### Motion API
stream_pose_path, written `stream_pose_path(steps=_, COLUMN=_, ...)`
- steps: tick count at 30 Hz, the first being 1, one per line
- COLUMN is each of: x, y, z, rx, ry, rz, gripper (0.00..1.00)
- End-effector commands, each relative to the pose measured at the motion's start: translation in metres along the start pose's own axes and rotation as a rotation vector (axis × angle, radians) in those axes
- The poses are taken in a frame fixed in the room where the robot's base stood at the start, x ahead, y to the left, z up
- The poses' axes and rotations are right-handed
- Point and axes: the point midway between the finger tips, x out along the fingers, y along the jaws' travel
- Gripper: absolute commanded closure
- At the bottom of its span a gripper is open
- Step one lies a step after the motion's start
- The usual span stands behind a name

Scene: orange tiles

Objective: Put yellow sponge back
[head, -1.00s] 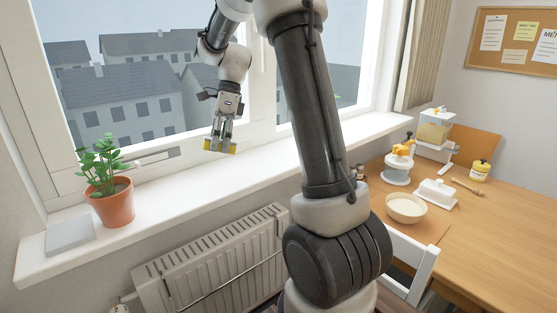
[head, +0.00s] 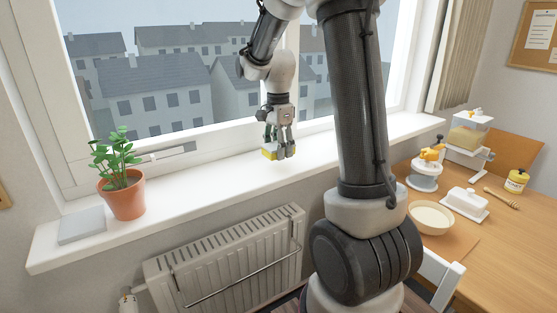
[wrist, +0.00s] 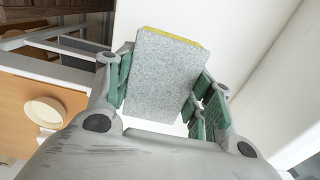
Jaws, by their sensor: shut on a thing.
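My gripper (head: 278,150) is shut on the yellow sponge (head: 269,153) and holds it above the white windowsill, in front of the window. In the wrist view the sponge (wrist: 165,75) shows a broad grey face with a thin yellow edge along its top. The green-padded fingers of my gripper (wrist: 165,90) stand on either side of it. In the head view the fingers partly cover the sponge.
On the windowsill (head: 200,195), a potted plant (head: 124,197) and a flat grey slab (head: 82,226) stand at the left. A radiator (head: 225,255) is below. The table (head: 500,255) at the right holds a bowl (head: 432,217), a butter dish (head: 465,200) and a jar (head: 517,181). The sill between plant and gripper is clear.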

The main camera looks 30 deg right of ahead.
Motion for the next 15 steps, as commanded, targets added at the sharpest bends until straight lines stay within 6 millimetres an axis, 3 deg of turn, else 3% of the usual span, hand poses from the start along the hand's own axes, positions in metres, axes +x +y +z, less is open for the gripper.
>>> stream_pose_path(steps=9, x=0.038, y=0.000, z=0.000, rx=0.001, ry=-0.001, rz=0.002, gripper=0.70)
stream_pose_path(steps=15, x=0.039, y=0.000, z=0.000, rx=0.001, ry=-0.001, rz=0.000, gripper=0.70)
